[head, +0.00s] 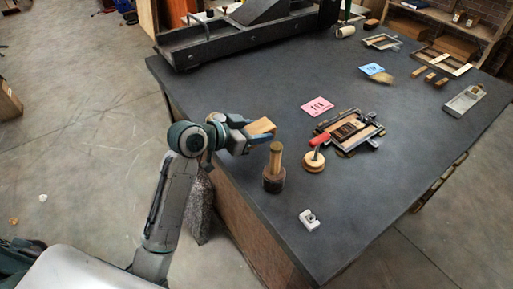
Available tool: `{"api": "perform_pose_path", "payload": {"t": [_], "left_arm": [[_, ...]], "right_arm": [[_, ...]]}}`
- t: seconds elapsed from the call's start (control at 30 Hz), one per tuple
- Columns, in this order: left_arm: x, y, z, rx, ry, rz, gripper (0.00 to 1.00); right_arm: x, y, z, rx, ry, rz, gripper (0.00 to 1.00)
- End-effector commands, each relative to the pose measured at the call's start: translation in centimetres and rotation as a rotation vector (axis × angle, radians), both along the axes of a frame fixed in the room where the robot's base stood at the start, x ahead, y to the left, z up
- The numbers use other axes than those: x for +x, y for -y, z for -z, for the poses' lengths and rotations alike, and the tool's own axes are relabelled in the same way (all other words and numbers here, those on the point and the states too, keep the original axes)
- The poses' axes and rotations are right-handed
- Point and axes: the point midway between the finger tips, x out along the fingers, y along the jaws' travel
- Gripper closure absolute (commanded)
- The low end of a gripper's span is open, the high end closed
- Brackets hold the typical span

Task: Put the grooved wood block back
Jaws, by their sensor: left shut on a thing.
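My left gripper (254,131) is shut on a light wood block (262,126) in the head view. The block sticks out from between the blue fingers, near the left edge of the dark table (330,222). Its visible faces look plain, and I cannot make out grooves at this size. The held block is just behind a wooden-handled tool (274,160) with a dark round base. I cannot tell the exact gap between them. My right gripper is not in view.
A framed form (348,131) with a red-handled tool (320,139) lies mid-table. A round wooden knob (314,160) and small white clamp (309,219) are nearer. Pink (318,106) and blue cards (371,69) lie further back. A dark press (240,33) stands at the back left.

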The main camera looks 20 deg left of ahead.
Motion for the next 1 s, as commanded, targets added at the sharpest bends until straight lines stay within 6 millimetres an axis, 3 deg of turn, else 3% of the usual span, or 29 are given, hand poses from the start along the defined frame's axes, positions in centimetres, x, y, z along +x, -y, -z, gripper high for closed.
{"api": "perform_pose_path", "payload": {"t": [0.47, 0.83, 0.87, 0.93, 1.0], "left_arm": [[0.0, 0.0, 5.4, 0.0, -0.001, -0.003, 0.84], [0.0, 0.0, 6.0, 0.0, 0.002, -0.003, 0.84], [0.0, 0.0, 5.9, 0.0, 0.001, -0.003, 0.51], [0.0, 0.0, 5.9, 0.0, 0.001, -0.003, 0.37], [0.0, 0.0, 5.9, 0.0, 0.001, -0.003, 0.33]], "right_arm": [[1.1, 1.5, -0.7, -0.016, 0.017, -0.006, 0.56], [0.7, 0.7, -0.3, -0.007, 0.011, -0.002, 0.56], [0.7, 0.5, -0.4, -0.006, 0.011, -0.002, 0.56], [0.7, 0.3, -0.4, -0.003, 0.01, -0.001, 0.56], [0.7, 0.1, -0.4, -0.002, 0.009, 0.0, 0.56]]}}
